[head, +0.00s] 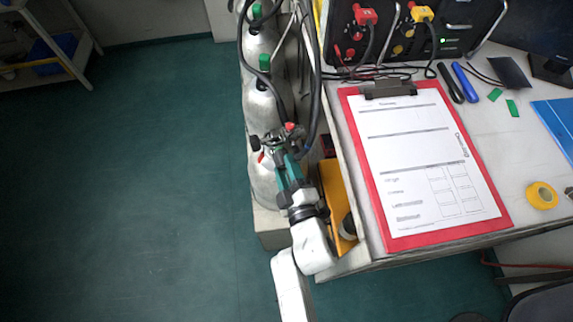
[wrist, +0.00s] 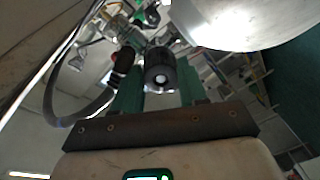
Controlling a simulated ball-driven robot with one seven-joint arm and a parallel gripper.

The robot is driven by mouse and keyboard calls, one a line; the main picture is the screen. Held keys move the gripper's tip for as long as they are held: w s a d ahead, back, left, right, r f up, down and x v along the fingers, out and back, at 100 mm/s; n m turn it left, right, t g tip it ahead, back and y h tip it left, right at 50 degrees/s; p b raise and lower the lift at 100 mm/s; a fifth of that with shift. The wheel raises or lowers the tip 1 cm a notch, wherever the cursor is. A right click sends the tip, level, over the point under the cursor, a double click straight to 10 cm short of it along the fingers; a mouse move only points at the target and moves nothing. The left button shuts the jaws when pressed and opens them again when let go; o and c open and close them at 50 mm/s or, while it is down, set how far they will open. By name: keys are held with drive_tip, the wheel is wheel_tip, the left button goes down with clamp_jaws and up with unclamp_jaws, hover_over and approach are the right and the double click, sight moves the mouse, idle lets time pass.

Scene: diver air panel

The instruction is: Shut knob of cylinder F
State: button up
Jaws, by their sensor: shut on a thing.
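Several silver gas cylinders stand in a row left of the desk in the head view. My gripper (head: 279,150) is at the valve on top of the nearest cylinder (head: 263,184). In the wrist view, a round black knob (wrist: 160,76) with a pale centre sits between the green fingers of my gripper (wrist: 158,92), which is shut on it. In the head view, the gripped knob is mostly hidden by the fingers. A dark round part (head: 255,142) shows left of the fingertips and a red part (head: 290,126) just behind them. I cannot read any cylinder letter.
Black hoses (head: 314,75) run close by on the right. The desk carries a red clipboard (head: 391,243), and an orange-yellow object (head: 333,190) lies beside its edge. Two more cylinders behind have green tops (head: 264,62). The floor (head: 130,180) on the left is clear.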

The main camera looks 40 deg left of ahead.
drive_tip(key=m+p, duration=0.1)
drive_tip(key=m, duration=0.6)
drive_tip(key=m+p, duration=0.1)
drive_tip(key=m, duration=0.6)
drive_tip(key=m+p, duration=0.2)
drive_tip(key=m, duration=0.5)
drive_tip(key=shift+s+f+y, duration=0.1)
drive_tip(key=shift+f+y, duration=0.15)
drive_tip(key=shift+y, duration=0.15)
drive_tip(key=m, duration=0.6)
drive_tip(key=shift+s+a+m+t+p, duration=0.1)
drive_tip(key=shift+m+t+p, duration=0.2)
drive_tip(key=shift+m+t, duration=0.1)
drive_tip(key=o, duration=1.1)
drive_tip(key=shift+r, duration=0.15)
drive_tip(key=shift+c, duration=0.2)
drive_tip(key=p+v, duration=0.2)
drive_tip(key=v, duration=0.8)
drive_tip(key=shift+s+d+p, duration=0.25)
drive_tip(key=shift+d+p, duration=0.05)
drive_tip(key=shift+p, duration=0.1)
